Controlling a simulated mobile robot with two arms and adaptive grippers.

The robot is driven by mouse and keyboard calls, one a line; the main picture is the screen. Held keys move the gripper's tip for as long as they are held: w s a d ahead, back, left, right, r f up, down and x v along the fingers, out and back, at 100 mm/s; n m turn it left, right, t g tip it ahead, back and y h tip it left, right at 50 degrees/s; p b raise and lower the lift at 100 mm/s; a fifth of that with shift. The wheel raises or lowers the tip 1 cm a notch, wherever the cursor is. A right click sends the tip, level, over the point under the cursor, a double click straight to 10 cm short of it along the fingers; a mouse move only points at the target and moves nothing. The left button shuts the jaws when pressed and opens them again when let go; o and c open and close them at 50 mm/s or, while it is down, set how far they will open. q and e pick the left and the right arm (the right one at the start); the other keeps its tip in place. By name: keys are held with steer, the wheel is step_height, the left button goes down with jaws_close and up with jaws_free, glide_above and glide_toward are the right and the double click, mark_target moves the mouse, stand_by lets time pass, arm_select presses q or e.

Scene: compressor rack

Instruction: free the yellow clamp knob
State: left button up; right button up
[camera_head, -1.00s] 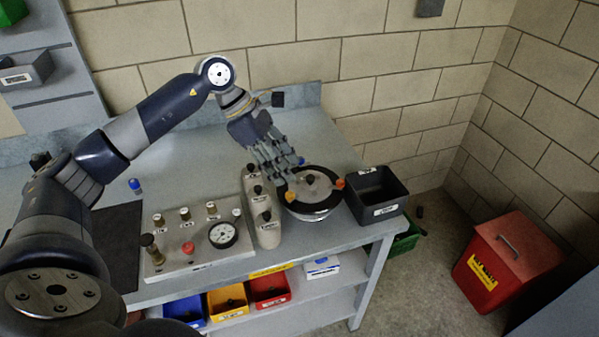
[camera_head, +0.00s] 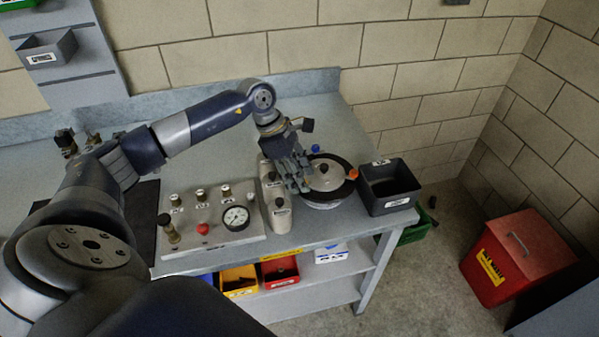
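A round pot with a black-rimmed lid (camera_head: 322,192) stands on the bench. Its beige lid centre has a dark knob (camera_head: 323,168) on top. An orange clamp knob (camera_head: 353,174) sits at the lid's right edge and a blue knob (camera_head: 316,148) at its back. No yellow knob shows clearly; the lid's left edge is behind my fingers. My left gripper (camera_head: 304,187) reaches down over that left edge, fingers pointing down. Whether its fingers are closed on something there is hidden. My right gripper is out of view.
A black open bin (camera_head: 388,203) stands right of the pot. Pale bottles (camera_head: 281,215) stand close on its left, beside a gauge panel (camera_head: 212,241). Coloured bins (camera_head: 239,290) sit on the shelf below. A red waste bin (camera_head: 517,265) is on the floor.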

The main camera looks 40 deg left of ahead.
arm_select(q)
steer(key=shift+f, duration=0.1)
jaws_close()
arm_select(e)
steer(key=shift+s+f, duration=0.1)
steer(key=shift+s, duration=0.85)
